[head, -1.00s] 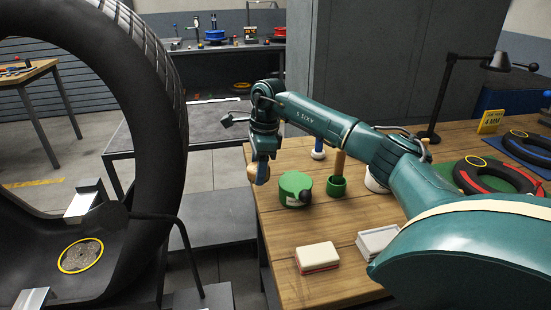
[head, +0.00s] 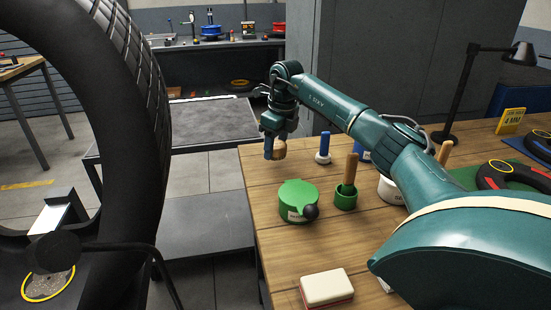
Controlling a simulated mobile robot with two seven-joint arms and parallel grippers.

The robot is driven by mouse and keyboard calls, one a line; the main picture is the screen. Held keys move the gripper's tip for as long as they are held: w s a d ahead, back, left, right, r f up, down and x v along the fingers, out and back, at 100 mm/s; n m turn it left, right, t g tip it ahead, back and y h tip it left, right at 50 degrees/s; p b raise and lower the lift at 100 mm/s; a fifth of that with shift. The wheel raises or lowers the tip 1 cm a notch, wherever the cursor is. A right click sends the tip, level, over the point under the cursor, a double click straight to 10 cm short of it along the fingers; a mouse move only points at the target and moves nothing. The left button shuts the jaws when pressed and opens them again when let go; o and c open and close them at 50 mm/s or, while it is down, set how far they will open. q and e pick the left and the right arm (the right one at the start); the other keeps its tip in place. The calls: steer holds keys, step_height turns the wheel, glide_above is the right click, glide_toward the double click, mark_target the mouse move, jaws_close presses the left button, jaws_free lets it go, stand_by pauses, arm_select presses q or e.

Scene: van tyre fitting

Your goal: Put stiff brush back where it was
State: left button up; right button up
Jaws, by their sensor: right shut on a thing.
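The gripper points down over the far left corner of the wooden bench (head: 275,240), left of an upright blue handle with a white base (head: 323,156). Whether the held thing touches the bench I cannot tell. My left gripper is not in view.
A green lidded tin (head: 297,195) and a green pot (head: 345,197) with an upright wooden handle stand nearer. A red-and-white block (head: 326,288) lies in front. A large tyre (head: 135,110) fills the left. Bare bench lies left of the tin.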

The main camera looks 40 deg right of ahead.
mark_target(276, 157)
steer(key=shift+f, duration=1.9)
steer(key=shift+f, duration=0.2)
steer(key=o, duration=0.9)
steer(key=shift+o, duration=0.2)
steer(key=r, duration=0.4)
steer(key=s+r, duration=0.1)
steer(key=r, duration=0.7)
steer(key=shift+s+d+r+p, duration=0.15)
steer(key=shift+s+d+p, duration=0.1)
steer(key=shift+s+p, duration=0.1)
